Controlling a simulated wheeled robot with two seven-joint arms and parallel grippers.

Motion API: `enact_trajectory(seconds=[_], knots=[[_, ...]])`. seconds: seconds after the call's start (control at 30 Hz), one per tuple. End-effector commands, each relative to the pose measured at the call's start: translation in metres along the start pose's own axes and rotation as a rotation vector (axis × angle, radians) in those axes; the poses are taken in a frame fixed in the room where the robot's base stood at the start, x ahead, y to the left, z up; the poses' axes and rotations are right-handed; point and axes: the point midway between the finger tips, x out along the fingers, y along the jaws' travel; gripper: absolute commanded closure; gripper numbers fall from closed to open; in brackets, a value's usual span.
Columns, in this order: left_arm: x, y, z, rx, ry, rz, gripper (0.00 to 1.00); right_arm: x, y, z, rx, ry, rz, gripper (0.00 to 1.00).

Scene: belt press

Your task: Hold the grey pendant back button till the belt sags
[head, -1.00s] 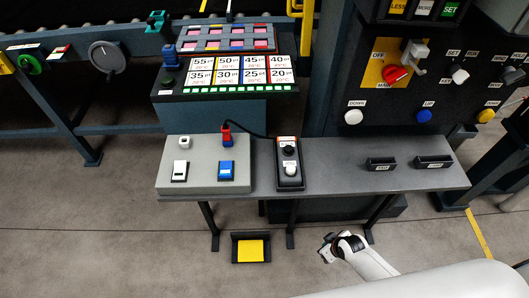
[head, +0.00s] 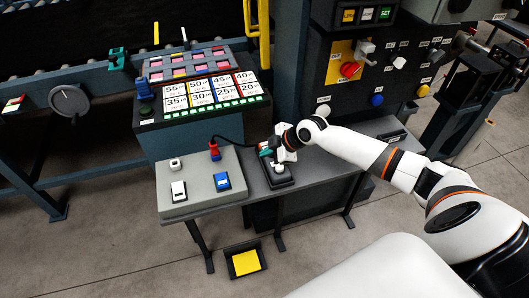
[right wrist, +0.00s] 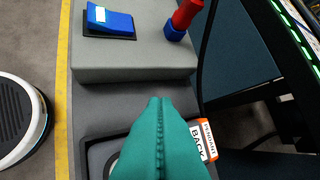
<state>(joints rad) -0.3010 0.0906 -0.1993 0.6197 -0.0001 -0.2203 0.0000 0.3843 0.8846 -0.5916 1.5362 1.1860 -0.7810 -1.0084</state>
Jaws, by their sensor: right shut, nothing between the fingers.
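The pendant (head: 277,180) is a dark box on the grey bench, with a pale grey button (head: 279,169) on its near part. My right gripper (head: 267,149) has teal fingers, shut and empty, over the far end of the pendant. In the right wrist view the shut fingers (right wrist: 157,120) cover much of the pendant, beside an orange and white label reading PENDANT BACK (right wrist: 202,141). Whether the fingertips touch a button cannot be told; the pendant's dark button is hidden. The dark belt (head: 75,30) runs along the back left; my left gripper is out of view.
A grey box (head: 195,201) with white and blue switches and a red plug (head: 214,150) stands left of the pendant. A panel with knobs (head: 375,75) rises behind on the right. A yellow pedal (head: 246,262) lies on the floor below.

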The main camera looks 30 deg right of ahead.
Motion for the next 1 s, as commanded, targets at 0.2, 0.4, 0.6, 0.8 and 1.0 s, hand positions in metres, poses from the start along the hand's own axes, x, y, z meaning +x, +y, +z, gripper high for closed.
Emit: enact_trajectory(seconds=[0.2, 0.4, 0.6, 0.8, 1.0], knots=[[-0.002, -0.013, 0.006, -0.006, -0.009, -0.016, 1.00, -0.040, -0.064, -0.010, -0.060, -0.013, -0.085, 1.00], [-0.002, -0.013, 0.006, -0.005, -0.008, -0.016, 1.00, -0.053, -0.081, -0.013, -0.074, -0.019, -0.113, 1.00], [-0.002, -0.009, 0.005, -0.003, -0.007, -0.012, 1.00, -0.053, -0.082, -0.013, -0.074, -0.019, -0.113, 1.00], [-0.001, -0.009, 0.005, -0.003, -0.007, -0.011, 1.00, -0.051, -0.081, -0.014, -0.074, -0.019, -0.113, 1.00], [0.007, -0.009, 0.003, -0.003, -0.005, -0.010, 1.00, -0.042, -0.075, -0.021, -0.073, -0.018, -0.111, 1.00]])
